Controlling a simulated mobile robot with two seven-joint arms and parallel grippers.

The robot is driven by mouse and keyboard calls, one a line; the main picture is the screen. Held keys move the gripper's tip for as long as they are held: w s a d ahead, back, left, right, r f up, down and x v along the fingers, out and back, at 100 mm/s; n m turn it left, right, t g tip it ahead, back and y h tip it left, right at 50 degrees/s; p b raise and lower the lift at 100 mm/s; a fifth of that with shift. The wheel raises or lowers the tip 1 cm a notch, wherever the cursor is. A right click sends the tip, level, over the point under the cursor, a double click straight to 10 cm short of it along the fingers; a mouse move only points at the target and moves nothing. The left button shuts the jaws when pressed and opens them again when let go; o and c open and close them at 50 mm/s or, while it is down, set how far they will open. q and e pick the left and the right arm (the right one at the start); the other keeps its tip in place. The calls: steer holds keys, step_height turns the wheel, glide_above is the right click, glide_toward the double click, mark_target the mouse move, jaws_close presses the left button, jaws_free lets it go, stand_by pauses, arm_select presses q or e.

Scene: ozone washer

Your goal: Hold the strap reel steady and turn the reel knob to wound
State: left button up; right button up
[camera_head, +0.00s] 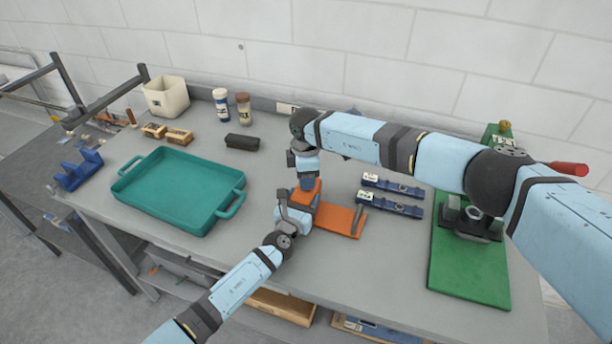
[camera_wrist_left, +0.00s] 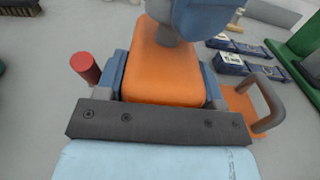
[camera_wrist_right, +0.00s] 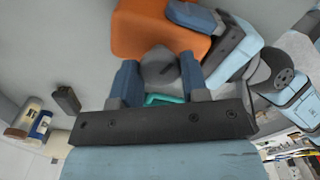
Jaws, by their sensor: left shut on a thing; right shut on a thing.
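The strap reel has an orange body (camera_head: 309,191) on a flat orange base (camera_head: 338,220) with a grey bar at its right end, on the grey bench. My left gripper (camera_head: 298,203) is shut on the orange body from the front; the left wrist view shows the body (camera_wrist_left: 163,78) between its fingers. My right gripper (camera_head: 306,179) comes from above and behind. In the right wrist view its fingers are shut on the grey reel knob (camera_wrist_right: 159,68), which also shows in the left wrist view (camera_wrist_left: 168,37). I cannot read the knob's setting.
A teal tray (camera_head: 133,185) lies left of the reel. Two blue devices (camera_head: 391,206) lie to its right, and a green-based press (camera_head: 470,265) stands farther right under my right arm. A black block (camera_head: 241,142) and two jars stand behind. A red cylinder (camera_wrist_left: 85,68) stands beside my left finger.

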steer(key=shift+m, duration=1.5)
steer(key=o, duration=0.9)
steer(key=shift+o, duration=0.2)
step_height(320, 180, up, 12)
arm_select(q)
steer(key=o, duration=1.3)
